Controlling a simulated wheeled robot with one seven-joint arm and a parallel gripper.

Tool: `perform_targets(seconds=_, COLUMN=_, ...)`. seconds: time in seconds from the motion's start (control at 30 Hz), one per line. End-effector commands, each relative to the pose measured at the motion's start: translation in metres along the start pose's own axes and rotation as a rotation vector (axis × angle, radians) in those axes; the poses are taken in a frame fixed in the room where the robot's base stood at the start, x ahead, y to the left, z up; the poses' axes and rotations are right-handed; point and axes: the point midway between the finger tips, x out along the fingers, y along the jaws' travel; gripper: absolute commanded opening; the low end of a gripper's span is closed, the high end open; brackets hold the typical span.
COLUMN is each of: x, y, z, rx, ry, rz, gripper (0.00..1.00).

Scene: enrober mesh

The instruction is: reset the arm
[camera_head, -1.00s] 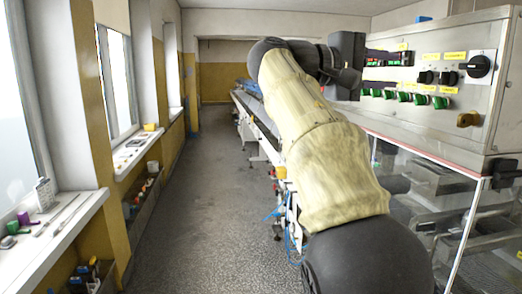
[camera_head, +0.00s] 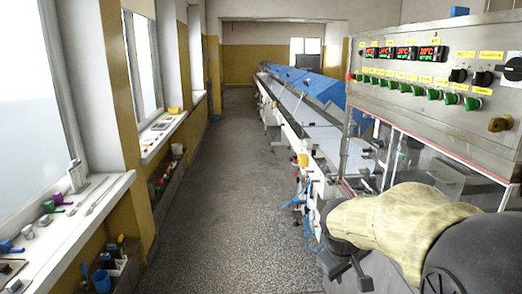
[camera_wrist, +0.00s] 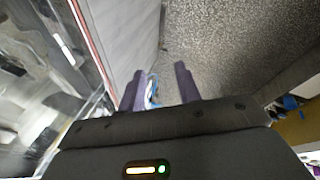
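My gripper (camera_wrist: 160,80) shows in the wrist view with its two dark fingers apart and nothing held between them. Grey speckled floor and a bit of blue and white show through the gap, farther off. In the head view my arm, in a pale yellow sleeve (camera_head: 395,218), lies low at the lower right, in front of the machine. Its dark wrist end (camera_head: 338,262) points down; the fingers cannot be made out there.
A control panel (camera_head: 415,75) with displays and green knobs stands at the right above a clear-walled machine housing (camera_head: 440,165). A long conveyor (camera_head: 310,115) runs to the back. A windowsill (camera_head: 100,205) with small tools is at left. The floor aisle (camera_head: 225,180) is clear.

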Motion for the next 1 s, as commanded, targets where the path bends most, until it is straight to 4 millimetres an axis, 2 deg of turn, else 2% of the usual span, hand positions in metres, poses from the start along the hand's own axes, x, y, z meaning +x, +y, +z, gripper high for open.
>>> perform_targets(seconds=0.03, x=0.006, y=-0.016, z=0.015, rx=0.048, ry=-0.004, rz=-0.049, gripper=0.34)
perform_targets(seconds=0.2, x=0.025, y=-0.069, z=0.060, rx=0.246, ry=-0.009, rz=-0.191, gripper=0.34)
perform_targets(seconds=0.3, x=0.030, y=-0.092, z=0.083, rx=0.359, ry=-0.018, rz=-0.241, gripper=0.34)
perform_targets(seconds=0.4, x=0.033, y=-0.106, z=0.099, rx=0.432, ry=-0.027, rz=-0.267, gripper=0.34)
perform_targets(seconds=0.53, x=0.035, y=-0.112, z=0.105, rx=0.465, ry=-0.030, rz=-0.275, gripper=0.34)
perform_targets(seconds=1.0, x=0.035, y=-0.111, z=0.104, rx=0.460, ry=-0.030, rz=-0.275, gripper=0.34)
